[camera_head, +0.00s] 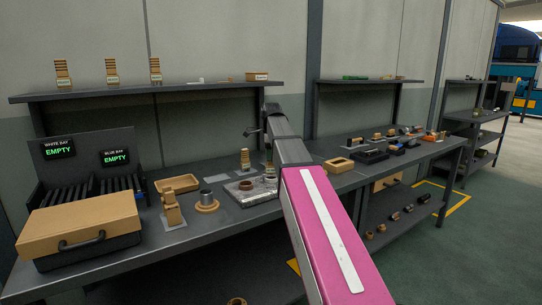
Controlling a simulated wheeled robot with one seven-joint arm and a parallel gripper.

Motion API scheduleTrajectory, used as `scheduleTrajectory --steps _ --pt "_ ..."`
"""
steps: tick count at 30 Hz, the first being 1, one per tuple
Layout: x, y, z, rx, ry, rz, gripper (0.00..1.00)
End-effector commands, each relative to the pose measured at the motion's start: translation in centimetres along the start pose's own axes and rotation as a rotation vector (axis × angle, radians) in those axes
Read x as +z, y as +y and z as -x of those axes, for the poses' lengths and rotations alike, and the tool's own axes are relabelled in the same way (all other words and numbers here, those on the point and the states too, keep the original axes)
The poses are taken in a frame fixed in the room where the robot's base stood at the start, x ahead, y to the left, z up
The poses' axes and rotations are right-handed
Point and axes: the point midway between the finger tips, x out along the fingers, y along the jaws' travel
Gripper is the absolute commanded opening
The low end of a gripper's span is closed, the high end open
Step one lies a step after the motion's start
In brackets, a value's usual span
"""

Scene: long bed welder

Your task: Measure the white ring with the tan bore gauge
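A pale grey-white ring (207,195) stands upright on a round tan base on the workbench. A tan stepped tool (172,210), possibly a bore gauge, stands on a pale plate to its left. A second tan stepped piece (245,160) stands further back, and a small tan piece (269,170) shows beside my arm. I cannot tell which of these is the task's gauge. My pink and grey arm reaches over the bench, its far end above the back of it. My gripper's fingers are not distinguishable there, so their opening and any held thing are hidden.
A tan-lidded case (79,225) and two bays marked EMPTY fill the bench's left end. A tan tray (177,184) and a foil-like slab (255,193) with a brown ring (245,184) are nearby. An upper shelf (150,91) overhangs the back. The right-hand bench is crowded.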

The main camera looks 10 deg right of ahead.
Motion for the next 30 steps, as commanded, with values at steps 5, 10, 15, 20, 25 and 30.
scheduleTrajectory --steps 5,10,15,20,25,30 --pt "0.0 0.0 0.0 0.0 0.0 0.0 0.0" --pt "0.0 0.0 0.0 0.0 0.0 0.0 0.0" --pt "0.0 0.0 0.2 0.0 0.0 0.0 0.0" --pt "0.0 -0.1 1.2 0.0 0.0 0.0 0.0" --pt "0.0 -0.1 2.7 -0.001 0.0 0.0 0.0" --pt "0.0 -0.1 4.2 -0.001 0.0 0.0 0.0"
